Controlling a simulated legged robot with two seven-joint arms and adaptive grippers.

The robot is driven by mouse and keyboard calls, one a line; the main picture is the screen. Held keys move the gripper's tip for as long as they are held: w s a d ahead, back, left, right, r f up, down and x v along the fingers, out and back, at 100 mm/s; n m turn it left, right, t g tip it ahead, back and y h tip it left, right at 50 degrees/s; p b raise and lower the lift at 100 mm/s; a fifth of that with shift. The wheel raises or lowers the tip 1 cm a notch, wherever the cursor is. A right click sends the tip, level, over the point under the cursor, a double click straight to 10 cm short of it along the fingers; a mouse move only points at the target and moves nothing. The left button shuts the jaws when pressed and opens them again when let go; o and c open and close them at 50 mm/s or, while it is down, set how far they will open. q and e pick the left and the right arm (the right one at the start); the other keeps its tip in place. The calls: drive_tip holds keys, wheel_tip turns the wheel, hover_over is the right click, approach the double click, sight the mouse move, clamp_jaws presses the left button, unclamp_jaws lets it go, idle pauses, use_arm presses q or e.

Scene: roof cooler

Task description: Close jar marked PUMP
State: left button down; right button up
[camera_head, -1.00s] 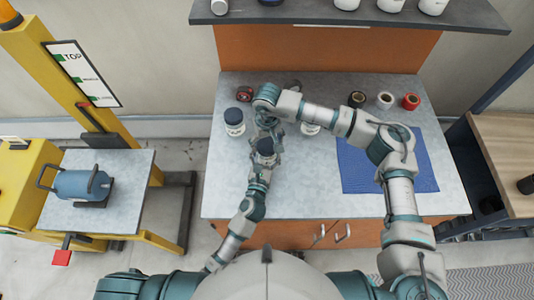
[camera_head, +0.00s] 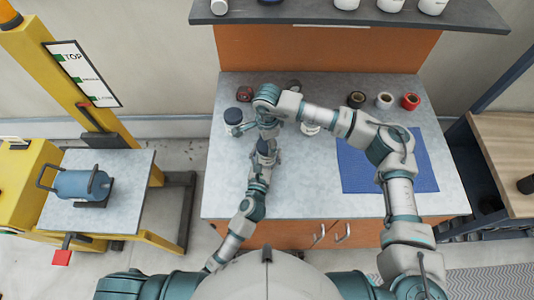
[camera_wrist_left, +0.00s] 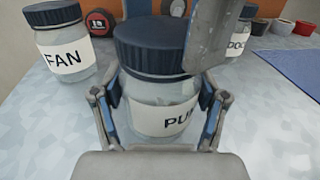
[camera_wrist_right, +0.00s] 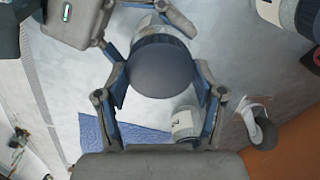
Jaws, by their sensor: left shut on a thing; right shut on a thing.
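The jar marked PUMP (camera_wrist_left: 165,108) stands upright, its label partly hidden in the left wrist view. Its dark blue lid (camera_wrist_left: 155,45) sits on top. My left gripper (camera_wrist_left: 162,100) is shut around the jar's glass body. My right gripper (camera_wrist_right: 162,78) is shut on the lid from above, with a finger on each side of it in the right wrist view. Part of my right gripper covers the lid's right side in the left wrist view. In the head view the jar is mostly hidden by my grippers.
The FAN jar (camera_wrist_left: 62,45) stands to the left, lid on. Another jar (camera_wrist_left: 238,42) stands behind right. Tape rolls (camera_head: 384,100) line the bench's back right. A blue mat (camera_head: 385,175) covers the right side. The bench's front left (camera_head: 222,195) is clear.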

drive_tip(key=m, duration=0.5)
drive_tip(key=shift+f+m, duration=0.1)
drive_tip(key=shift+m, duration=0.2)
drive_tip(key=m, duration=0.2)
drive_tip(key=shift+m, duration=0.4)
drive_tip(key=m, duration=0.5)
use_arm(q)
drive_tip(key=shift+d, duration=0.1)
use_arm(e)
drive_tip(key=m, duration=0.2)
drive_tip(key=shift+m, duration=0.4)
drive_tip(key=m, duration=0.7)
drive_tip(key=shift+w+m, duration=0.1)
drive_tip(key=shift+m, duration=0.3)
drive_tip(key=m, duration=0.6)
drive_tip(key=o, duration=1.4)
drive_tip(key=shift+c, duration=0.2)
